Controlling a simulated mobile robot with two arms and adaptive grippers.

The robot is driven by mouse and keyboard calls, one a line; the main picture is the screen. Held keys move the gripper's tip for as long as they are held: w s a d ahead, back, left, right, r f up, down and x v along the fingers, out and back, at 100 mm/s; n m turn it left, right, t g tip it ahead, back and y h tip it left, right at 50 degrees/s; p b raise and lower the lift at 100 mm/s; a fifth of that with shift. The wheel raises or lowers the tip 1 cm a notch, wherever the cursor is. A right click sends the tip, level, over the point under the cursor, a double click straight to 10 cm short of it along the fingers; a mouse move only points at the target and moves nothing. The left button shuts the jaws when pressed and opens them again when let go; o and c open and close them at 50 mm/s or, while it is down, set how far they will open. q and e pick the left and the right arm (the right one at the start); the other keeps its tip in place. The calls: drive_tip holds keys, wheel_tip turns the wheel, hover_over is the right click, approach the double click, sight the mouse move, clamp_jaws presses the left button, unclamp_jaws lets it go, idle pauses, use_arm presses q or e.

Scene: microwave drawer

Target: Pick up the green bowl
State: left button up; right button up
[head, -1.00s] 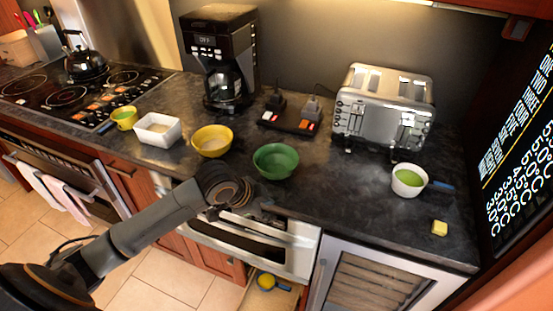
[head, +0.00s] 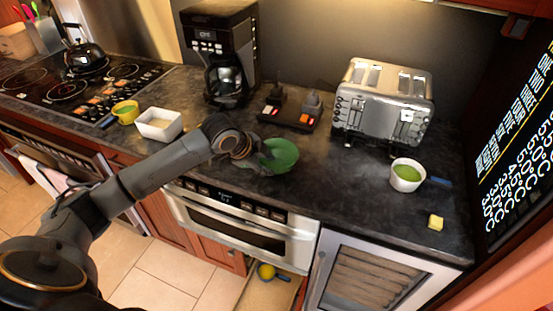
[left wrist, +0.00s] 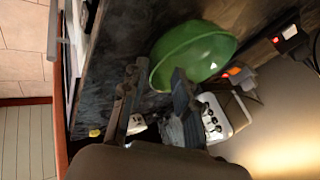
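The green bowl (head: 284,153) stands on the dark counter, behind the front edge above the built-in oven. My left gripper (head: 258,163) is at its left side and hides part of it in the head view. In the left wrist view, the green bowl (left wrist: 205,50) lies just beyond my left gripper (left wrist: 158,72). The two fingers are apart, with the near part of the bowl's rim between them. I cannot tell whether either finger touches the bowl. My right gripper is not in view.
A white rectangular dish (head: 160,125) and a yellow cup (head: 125,111) stand to the left. A coffee maker (head: 222,60) and toaster (head: 385,100) stand behind. A white cup (head: 407,175) and yellow block (head: 435,222) are to the right. An open drawer (head: 262,295) is below.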

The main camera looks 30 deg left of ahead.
sight(274, 169)
use_arm(q)
drive_tip(key=p+x, duration=0.1)
drive_tip(key=x, duration=0.3)
drive_tip(key=shift+f+p, duration=0.15)
drive_tip(key=shift+p, duration=0.25)
drive_tip(key=shift+w+f, duration=0.25)
drive_tip(key=shift+f, duration=0.25)
clamp_jaws()
drive_tip(key=shift+r, duration=0.1)
